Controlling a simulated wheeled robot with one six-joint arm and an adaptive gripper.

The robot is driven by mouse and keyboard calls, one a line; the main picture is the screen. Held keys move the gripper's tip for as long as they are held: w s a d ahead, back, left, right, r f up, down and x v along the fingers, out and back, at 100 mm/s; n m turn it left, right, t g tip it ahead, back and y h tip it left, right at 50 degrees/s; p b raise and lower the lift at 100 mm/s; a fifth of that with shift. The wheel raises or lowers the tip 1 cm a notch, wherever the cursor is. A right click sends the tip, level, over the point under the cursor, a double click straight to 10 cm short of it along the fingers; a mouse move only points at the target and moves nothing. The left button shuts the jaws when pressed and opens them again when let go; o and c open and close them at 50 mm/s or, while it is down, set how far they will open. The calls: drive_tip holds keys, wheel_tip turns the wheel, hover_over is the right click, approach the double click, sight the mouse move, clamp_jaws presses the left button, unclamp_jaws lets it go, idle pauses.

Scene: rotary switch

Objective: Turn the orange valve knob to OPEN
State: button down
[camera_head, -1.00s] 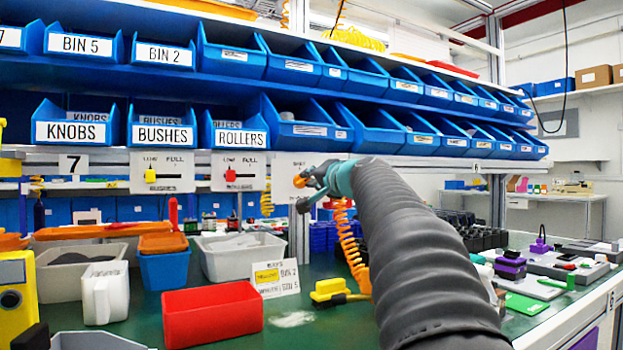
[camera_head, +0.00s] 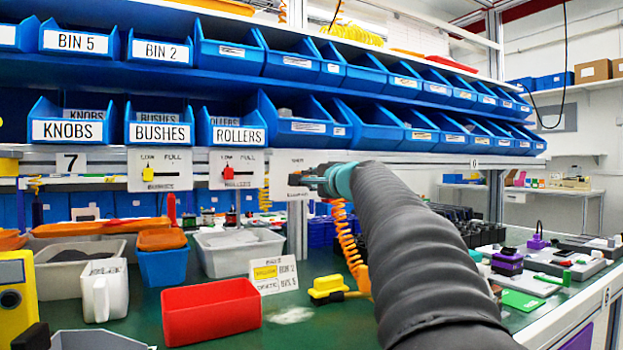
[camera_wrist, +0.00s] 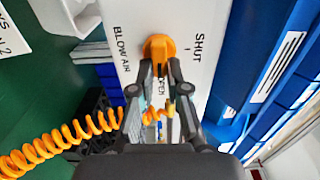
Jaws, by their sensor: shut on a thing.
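The orange valve knob (camera_wrist: 158,48) sits on a white panel in the wrist view. My gripper (camera_wrist: 160,68) has its two fingers closed around the knob's lower part. SHUT (camera_wrist: 198,47) is printed to the right of the knob, and OPEN (camera_wrist: 162,86) shows below it between my fingers. In the head view my gripper (camera_head: 310,178) is at the white panel (camera_head: 284,164) under the bin shelf and hides the knob there. The direction in which the knob points is hard to tell.
Left of the panel are two slider plates, with a yellow handle (camera_head: 148,174) and a red handle (camera_head: 228,172). Blue bins (camera_head: 240,125) line the shelf above. An orange coiled hose (camera_head: 348,240) hangs below the panel. A red bin (camera_head: 211,312) stands on the green bench.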

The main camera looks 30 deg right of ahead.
idle(0.4)
drive_tip(key=c, duration=1.2)
unclamp_jaws()
drive_tip(key=shift+o, duration=0.2)
drive_tip(key=shift+s, duration=0.15)
drive_tip(key=s, duration=1.1)
drive_tip(key=shift+s+d, duration=0.2)
drive_tip(key=shift+s, duration=0.2)
